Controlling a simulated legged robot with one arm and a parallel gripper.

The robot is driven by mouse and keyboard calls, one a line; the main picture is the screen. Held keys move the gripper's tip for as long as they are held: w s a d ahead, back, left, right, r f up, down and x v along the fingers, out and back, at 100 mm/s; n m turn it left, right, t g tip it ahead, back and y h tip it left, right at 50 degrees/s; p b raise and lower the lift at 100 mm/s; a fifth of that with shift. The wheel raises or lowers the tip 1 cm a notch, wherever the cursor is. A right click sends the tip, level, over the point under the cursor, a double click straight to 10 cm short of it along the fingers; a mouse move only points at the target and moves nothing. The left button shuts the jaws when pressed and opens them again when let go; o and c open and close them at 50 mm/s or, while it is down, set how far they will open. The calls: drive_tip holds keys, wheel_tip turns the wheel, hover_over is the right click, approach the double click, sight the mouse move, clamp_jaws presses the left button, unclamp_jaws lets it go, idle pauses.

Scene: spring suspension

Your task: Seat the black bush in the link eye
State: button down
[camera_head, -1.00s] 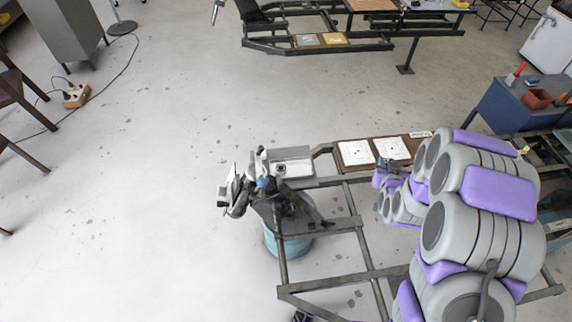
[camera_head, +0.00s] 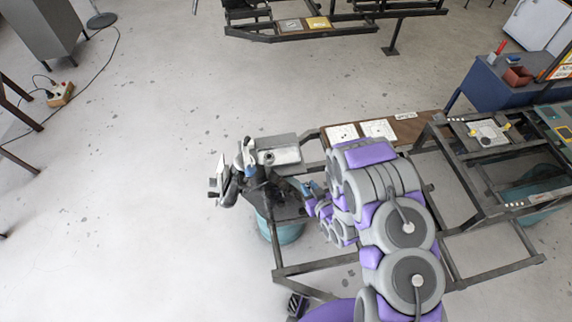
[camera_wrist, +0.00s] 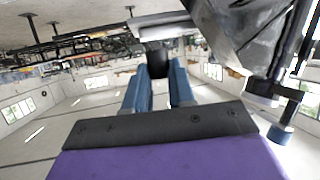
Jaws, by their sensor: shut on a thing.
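My gripper (camera_wrist: 158,80) shows two blue fingers in the wrist view, shut on the black bush (camera_wrist: 158,62), a small dark cylinder at their tips. In the head view my gripper (camera_head: 313,188) is at the right side of the dark suspension assembly (camera_head: 245,188), and the bush is too small to make out there. A grey bar (camera_wrist: 163,24) lies just beyond the bush in the wrist view, and a large dark part (camera_wrist: 245,35) is at upper right. I cannot make out the link eye clearly, nor whether the bush touches anything.
The assembly is on a dark metal frame (camera_head: 310,268) above a teal drum (camera_head: 285,232). A grey tray (camera_head: 278,152) and a brown board with white plates (camera_head: 342,134) lie behind. A blue cabinet (camera_head: 490,88) stands at right.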

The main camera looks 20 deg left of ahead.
drive_tip(key=b, duration=0.1)
approach(287, 164)
drive_tip(key=w+a+r, duration=0.1)
drive_tip(key=w+a, duration=0.2)
drive_tip(key=f, duration=0.2)
drive_tip(key=w+a+f+b, duration=0.1)
drive_tip(key=shift+f, duration=0.15)
drive_tip(key=shift+d, duration=0.1)
drive_tip(key=c, duration=1)
unclamp_jaws()
drive_tip(key=shift+d, duration=0.1)
drive_tip(key=shift+o, duration=0.2)
drive_tip(key=shift+r, duration=0.2)
drive_tip(key=p+v, duration=0.1)
drive_tip(key=v, duration=1.1)
